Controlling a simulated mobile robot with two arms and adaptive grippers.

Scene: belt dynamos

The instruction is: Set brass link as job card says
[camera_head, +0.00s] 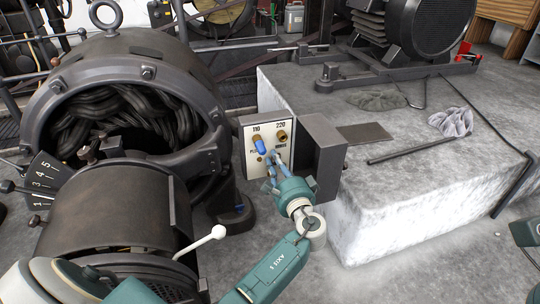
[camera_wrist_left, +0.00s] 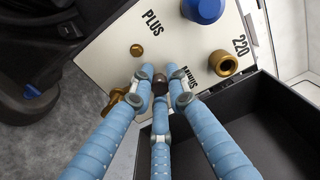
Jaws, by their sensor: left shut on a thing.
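The terminal plate (camera_head: 267,142) is pale, marked 110, 220, PLUS and MINUS. A brass socket (camera_head: 281,136) under 220 shows a dark hole in the left wrist view (camera_wrist_left: 223,63). A small brass terminal (camera_wrist_left: 137,50) sits by PLUS. My left gripper (camera_head: 272,158) has its three blue fingers shut on a small dark round piece (camera_wrist_left: 160,82) beside MINUS. I cannot single out the brass link for sure.
A brass piece (camera_wrist_left: 119,101) lies beside the left fingers. The plate's open dark box (camera_head: 321,157) stands just right of my left gripper. The large dynamo (camera_head: 125,65) is at left, with a numbered lever scale (camera_head: 45,180). A pale stone block (camera_head: 400,180) carries a rod and crumpled cloth.

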